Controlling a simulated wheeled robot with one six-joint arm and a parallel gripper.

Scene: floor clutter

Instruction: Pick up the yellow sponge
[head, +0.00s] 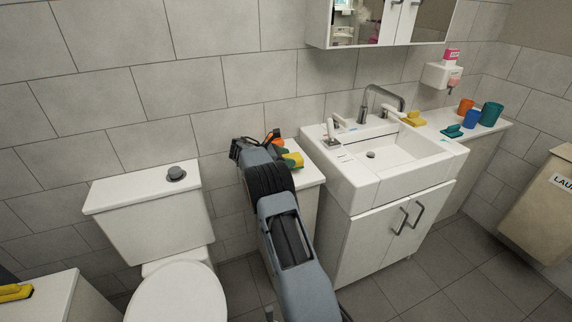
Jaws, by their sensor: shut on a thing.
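The yellow sponge (294,160), with a green side, is at the top of the narrow white cabinet between the toilet and the sink. My gripper (276,148) is at the sponge's left side, at the far end of my arm. It is shut on the sponge; the fingertips are mostly hidden behind my wrist. I cannot tell whether the sponge still touches the cabinet top.
The sink (400,150) stands right of the cabinet, with a faucet (372,100) and another yellow item (412,118). Cups (490,114) stand on the right ledge. The toilet (150,215) is on the left, with a grey knob-like item (176,174) on its tank.

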